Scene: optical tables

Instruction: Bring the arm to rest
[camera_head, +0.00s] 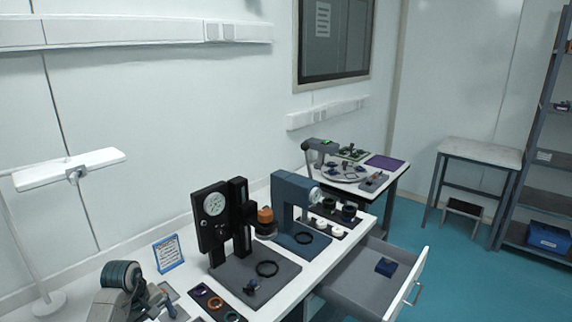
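Neither of my grippers and neither of my arms shows in the head view. A white optical table (333,262) runs along the wall. On it stand a black dial-gauge stand (213,222) and a blue-grey press-like instrument (287,200). An open drawer (345,291) sticks out from the table's right side, with a small dark blue box (386,267) inside.
A second table (393,184) with a round tray stands farther back. A grey bench (480,151) and a shelf rack (508,190) are at right. A white lamp (70,172) and a grey device (122,280) are at left. Teal floor (470,270) is clear at right.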

